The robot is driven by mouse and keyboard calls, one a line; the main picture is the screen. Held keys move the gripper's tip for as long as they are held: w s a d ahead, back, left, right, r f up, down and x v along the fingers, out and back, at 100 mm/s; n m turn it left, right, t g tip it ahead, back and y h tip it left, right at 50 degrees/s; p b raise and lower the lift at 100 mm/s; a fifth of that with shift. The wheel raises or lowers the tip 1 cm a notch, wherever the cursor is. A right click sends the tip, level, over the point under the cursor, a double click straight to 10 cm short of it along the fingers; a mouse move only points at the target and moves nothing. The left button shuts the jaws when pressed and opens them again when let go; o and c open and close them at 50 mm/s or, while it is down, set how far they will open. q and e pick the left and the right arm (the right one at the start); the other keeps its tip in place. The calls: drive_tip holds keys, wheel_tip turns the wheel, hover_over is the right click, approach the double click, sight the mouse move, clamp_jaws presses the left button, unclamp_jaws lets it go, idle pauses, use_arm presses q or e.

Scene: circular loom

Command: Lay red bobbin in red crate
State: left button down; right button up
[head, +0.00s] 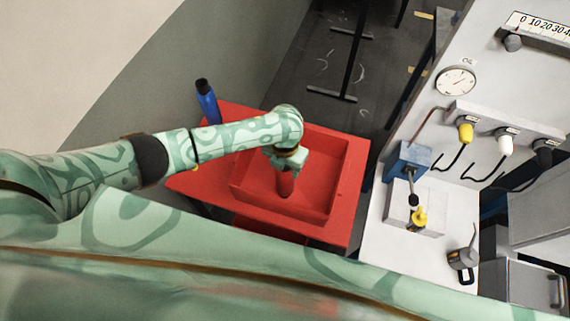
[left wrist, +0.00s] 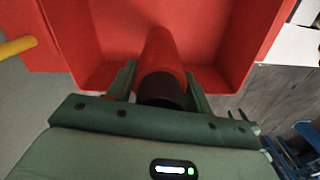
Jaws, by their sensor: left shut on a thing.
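My left gripper (head: 289,170) is over the red crate (head: 247,190), pointing down into it, and is shut on the red bobbin (head: 285,186). In the left wrist view, the red bobbin (left wrist: 161,55) stands out between the two fingers of the left gripper (left wrist: 160,82), its dark end nearest the camera. The crate's walls (left wrist: 88,40) surround it on the far and side parts. I cannot tell whether the bobbin touches the crate floor. My right gripper is not in view.
A blue bottle-like object with a black top (head: 207,102) stands at the crate's left back on the red surface. A grey can (head: 462,258) stands at the front right.

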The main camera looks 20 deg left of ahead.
use_arm(q)
drive_tip(key=c, duration=0.6)
unclamp_jaws()
wheel_tip(320, 180, up, 12)
drive_tip(key=p, duration=0.4)
drive_tip(key=shift+r, duration=0.15)
